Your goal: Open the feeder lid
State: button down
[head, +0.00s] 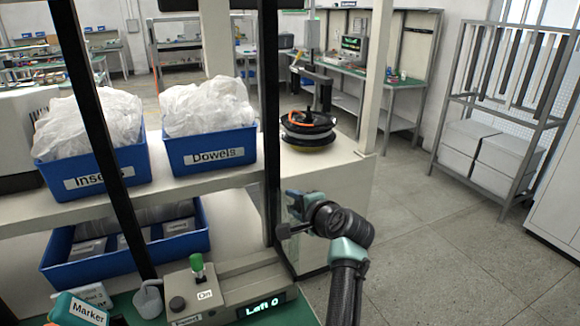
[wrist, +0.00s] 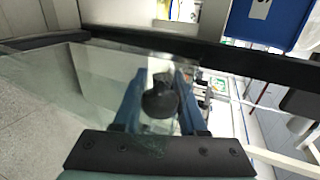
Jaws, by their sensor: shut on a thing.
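My gripper (head: 293,212) is at the right side of a dark upright post (head: 270,130) in the head view. In the wrist view its blue fingers (wrist: 162,88) are shut around a round black knob (wrist: 160,101). The knob sits by a clear, glass-like panel (wrist: 70,85) with a dark frame edge (wrist: 130,38), which looks like the feeder lid. In the head view two dark bars stand in front of the shelf, the left one (head: 108,150) tilted. The clear panel is hard to make out there. How far the lid stands open, I cannot tell.
Blue bins marked Inserts (head: 95,179) and Dowels (head: 211,157) stand on the shelf. A control box (head: 215,296) with a green-topped lever (head: 197,264) sits below. A cable reel (head: 308,130) stands at the shelf's right end. The floor (head: 440,235) at right is clear.

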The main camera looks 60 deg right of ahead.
jog(key=shift+s+d+r, duration=0.1)
jog(key=shift+d, duration=0.05)
jog(key=shift+c, duration=2.3)
grip_release()
jog(key=v, duration=1.3)
jog(key=shift+f, duration=0.2)
